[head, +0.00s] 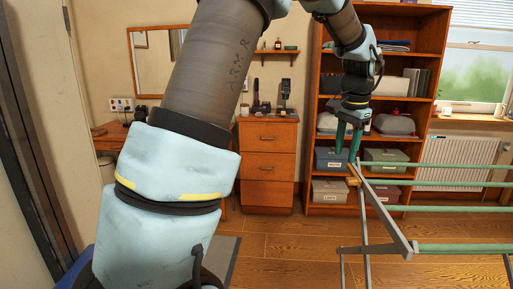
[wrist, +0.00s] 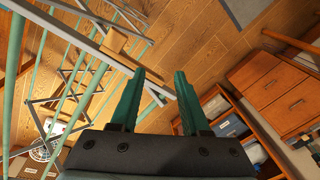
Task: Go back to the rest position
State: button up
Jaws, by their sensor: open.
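My gripper (head: 346,154) hangs with its teal fingers pointing down, just above the left end of a drying rack (head: 385,215). In the wrist view my gripper (wrist: 160,85) is open, its two fingers apart with nothing held between them. My arm reaches up and over from the lower left.
An orange-brown shelf (head: 315,100) with boxes and folded items stands behind my gripper. A drawer cabinet (head: 268,165) is left of it. A radiator (head: 457,160) is under the window. The rack's green bars extend right. Wooden floor (head: 285,240) is clear left of the rack.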

jog(key=s+a+f+n, duration=0.1)
jog(key=a+f+n, duration=0.2)
jog(key=a, duration=0.6)
jog(key=s+a+f+n, duration=0.2)
jog(key=a+f+n, duration=0.1)
jog(key=a, duration=0.7)
jog(key=s+a+f+n, duration=0.2)
jog(key=s+a, duration=0.2)
jog(key=a, duration=0.2)
jog(key=s+a+f+n, duration=0.2)
jog(key=s+a+n, duration=0.1)
jog(key=s+a, duration=0.2)
jog(key=shift+a+f, duration=0.3)
jog(key=shift+a, duration=0.35)
